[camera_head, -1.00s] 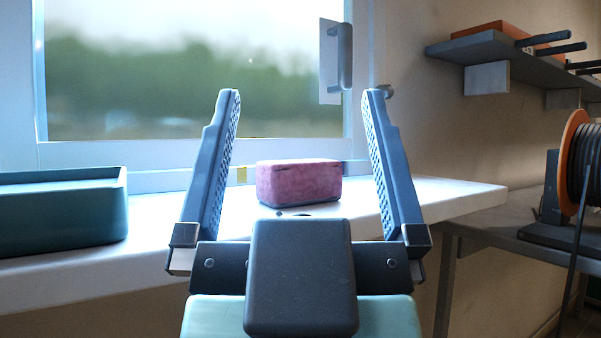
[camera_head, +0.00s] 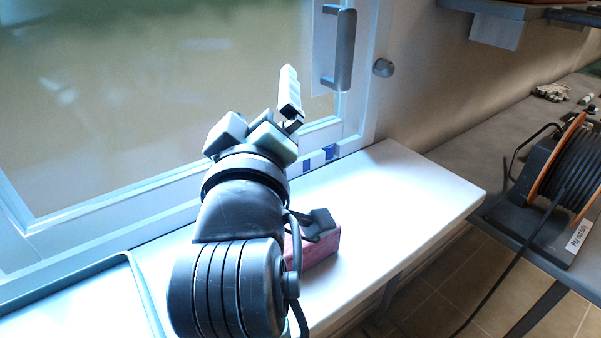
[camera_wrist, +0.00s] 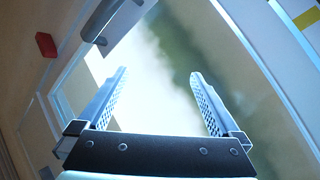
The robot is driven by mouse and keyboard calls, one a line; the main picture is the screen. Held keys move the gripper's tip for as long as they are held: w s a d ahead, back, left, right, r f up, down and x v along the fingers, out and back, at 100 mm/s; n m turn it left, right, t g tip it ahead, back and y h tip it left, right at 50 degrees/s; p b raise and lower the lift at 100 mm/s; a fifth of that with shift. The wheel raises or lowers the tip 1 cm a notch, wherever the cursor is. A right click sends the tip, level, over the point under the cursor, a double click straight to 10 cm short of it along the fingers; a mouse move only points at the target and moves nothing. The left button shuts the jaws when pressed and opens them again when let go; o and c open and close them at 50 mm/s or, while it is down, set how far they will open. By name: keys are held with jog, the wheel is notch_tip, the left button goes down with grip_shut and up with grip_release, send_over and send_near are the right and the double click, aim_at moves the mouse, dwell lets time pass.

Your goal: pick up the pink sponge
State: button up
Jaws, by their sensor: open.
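The pink sponge (camera_head: 322,246) lies on the white sill (camera_head: 400,190) under the window. In the head view my arm hides its left part. My gripper (camera_head: 290,95) is raised above and beyond the sponge, in front of the window; one pale finger shows clearly there. In the wrist view my gripper (camera_wrist: 159,75) is open, its two fingers wide apart with nothing between them, facing the window glass. I cannot make out the sponge in the wrist view.
The sill's right end is clear. A cable reel (camera_head: 570,165) stands on the grey bench at the right.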

jog(key=n+g+p, duration=0.1)
jog(key=p, duration=0.1)
jog(key=w+a+n+g+p, duration=0.1)
jog(key=p, duration=0.1)
jog(key=n+g+p, duration=0.1)
jog(key=p, duration=0.2)
jog(key=shift+w+a+f+h, duration=0.2)
jog(key=shift+w+f+h, duration=0.1)
jog(key=shift+w+f, duration=0.1)
jog(key=shift+a+f+n+g+p, duration=0.1)
jog(key=shift+f+n+g+p, duration=0.15)
jog(key=shift+n+g+p, duration=0.65)
jog(key=n+g+h+p, duration=0.5)
jog(key=n+g+p, duration=0.6)
jog(key=p, duration=1.5)
send_near(299, 231)
jog(key=shift+t, duration=0.3)
jog(key=x, duration=0.5)
jog(key=shift+s+f, duration=0.2)
jog(key=p+x, duration=0.1)
jog(key=x, duration=0.3)
jog(key=shift+f+p, duration=0.1)
jog(key=shift+p, duration=0.2)
jog(key=shift+w+d+f, duration=0.15)
jog(key=shift+d+f, duration=0.2)
jog(key=shift+f, duration=0.15)
jog(key=shift+f, duration=0.25)
